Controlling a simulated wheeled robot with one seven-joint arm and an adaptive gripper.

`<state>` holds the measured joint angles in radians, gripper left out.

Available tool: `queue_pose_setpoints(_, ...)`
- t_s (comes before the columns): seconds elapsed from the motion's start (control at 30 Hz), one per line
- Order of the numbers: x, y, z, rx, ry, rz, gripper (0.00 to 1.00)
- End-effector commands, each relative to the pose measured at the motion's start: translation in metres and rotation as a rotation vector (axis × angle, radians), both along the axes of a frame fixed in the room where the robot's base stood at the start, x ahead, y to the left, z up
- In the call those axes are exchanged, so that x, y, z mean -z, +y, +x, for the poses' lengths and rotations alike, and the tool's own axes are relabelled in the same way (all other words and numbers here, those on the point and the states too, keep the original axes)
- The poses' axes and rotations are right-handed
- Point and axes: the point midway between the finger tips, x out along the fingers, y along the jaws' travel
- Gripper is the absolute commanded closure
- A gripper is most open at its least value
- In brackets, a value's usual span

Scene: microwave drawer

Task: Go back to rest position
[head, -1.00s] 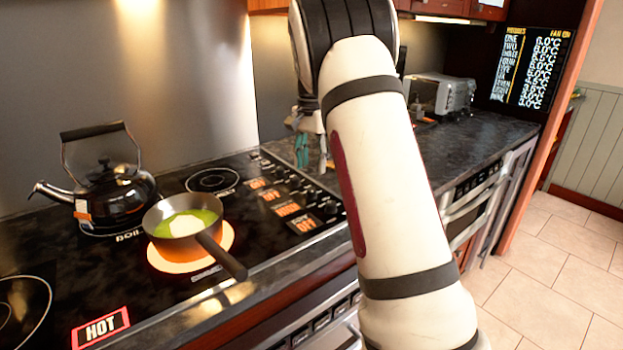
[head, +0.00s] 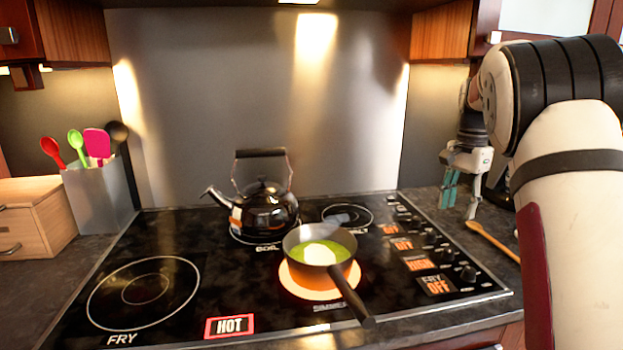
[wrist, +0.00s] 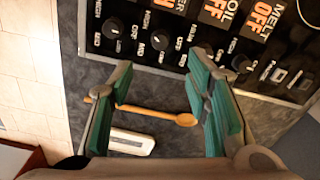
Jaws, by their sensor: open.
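My gripper (head: 461,195) hangs fingers-down over the counter at the right of the stove in the head view. In the wrist view my gripper (wrist: 165,95) has its green-padded fingers spread apart, with nothing held between them. A wooden spoon (wrist: 155,114) lies on the dark counter below the fingers, partly hidden by them. It also shows in the head view (head: 490,240), to the right of the stove knobs.
A pot (head: 318,255) with green and white contents sits on a glowing burner, its handle toward the front. A black kettle (head: 262,208) stands behind it. A utensil holder (head: 100,198) and wooden box (head: 35,220) stand at left. A white object (wrist: 131,142) lies near the spoon.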

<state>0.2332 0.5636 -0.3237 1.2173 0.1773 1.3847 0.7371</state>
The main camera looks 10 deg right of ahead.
Motion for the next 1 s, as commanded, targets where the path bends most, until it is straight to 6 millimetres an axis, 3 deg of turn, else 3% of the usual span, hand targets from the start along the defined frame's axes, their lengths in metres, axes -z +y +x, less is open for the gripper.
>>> queue_pose_setpoints(0.17, -0.037, 0.03, -0.028, -0.102, -0.046, 0.009, 0.56)
queue_pose_setpoints(0.3, -0.07, 0.068, -0.068, -0.245, -0.097, 0.015, 0.56)
queue_pose_setpoints(0.5, -0.102, 0.121, -0.133, -0.466, -0.162, 0.001, 0.56)
queue_pose_setpoints(0.73, -0.116, 0.175, -0.216, -0.732, -0.23, -0.048, 0.56)
queue_pose_setpoints(1.0, -0.101, 0.221, -0.314, -1.046, -0.287, -0.147, 0.56)
